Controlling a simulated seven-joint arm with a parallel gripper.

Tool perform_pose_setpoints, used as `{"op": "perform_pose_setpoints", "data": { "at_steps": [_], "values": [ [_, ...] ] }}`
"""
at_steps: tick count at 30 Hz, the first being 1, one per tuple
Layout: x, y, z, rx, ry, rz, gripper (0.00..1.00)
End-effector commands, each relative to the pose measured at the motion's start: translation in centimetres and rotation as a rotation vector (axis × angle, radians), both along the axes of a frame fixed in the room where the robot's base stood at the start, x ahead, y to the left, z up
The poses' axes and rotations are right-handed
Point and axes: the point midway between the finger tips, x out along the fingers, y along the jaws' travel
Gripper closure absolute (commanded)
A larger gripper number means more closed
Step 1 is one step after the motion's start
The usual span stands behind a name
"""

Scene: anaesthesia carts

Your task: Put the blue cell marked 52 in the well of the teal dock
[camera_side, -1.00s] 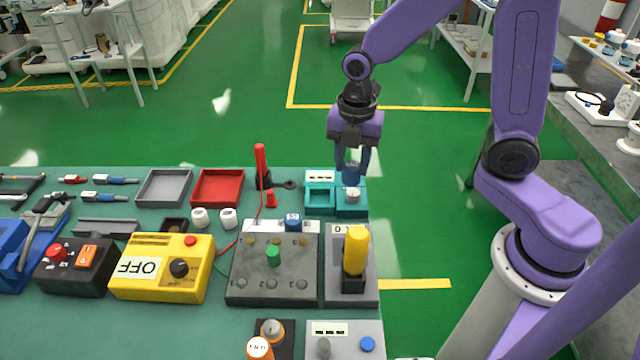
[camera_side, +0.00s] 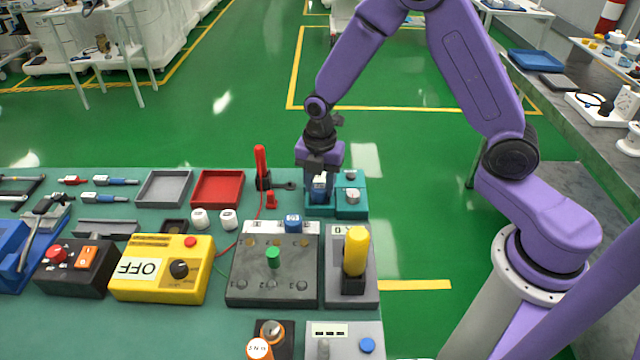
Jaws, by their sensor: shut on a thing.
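The teal dock (camera_side: 351,209) stands at the back right of the table, with its square well on the left part. My gripper (camera_side: 319,185) points down over the well and is shut on a blue cell (camera_side: 319,194) with a white label. The cell is upright. Its marking is too small to read, and I cannot tell whether its bottom is inside the well or just above it. The gripper and cell hide most of the well.
A white round knob (camera_side: 352,195) stands on the dock's right part. A red upright lever (camera_side: 261,166) and red tray (camera_side: 218,188) stand to the left. A yellow handle (camera_side: 356,250) rises in front.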

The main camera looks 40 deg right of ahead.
Motion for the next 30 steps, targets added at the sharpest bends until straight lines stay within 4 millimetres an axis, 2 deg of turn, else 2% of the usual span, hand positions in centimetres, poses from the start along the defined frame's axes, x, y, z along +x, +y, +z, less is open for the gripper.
{"op": "perform_pose_setpoints", "data": {
  "at_steps": [3,14,15,17,18,26,30],
  "values": [
    [-0.03,-0.01,-0.67,0.0,0.0,0.0,0.96],
    [-0.03,0.01,-0.94,0.001,-0.001,0.0,0.96],
    [-0.03,0.01,-0.99,0.001,-0.001,0.0,0.57],
    [-0.01,0.02,-0.95,0.001,-0.002,0.0,0.37],
    [-0.02,0.01,-0.95,0.001,-0.001,0.0,0.34],
    [-0.02,0.01,-0.9,0.001,-0.001,0.0,0.34],
    [0.05,0.04,-0.18,0.001,-0.004,0.0,0.34]
  ]
}}
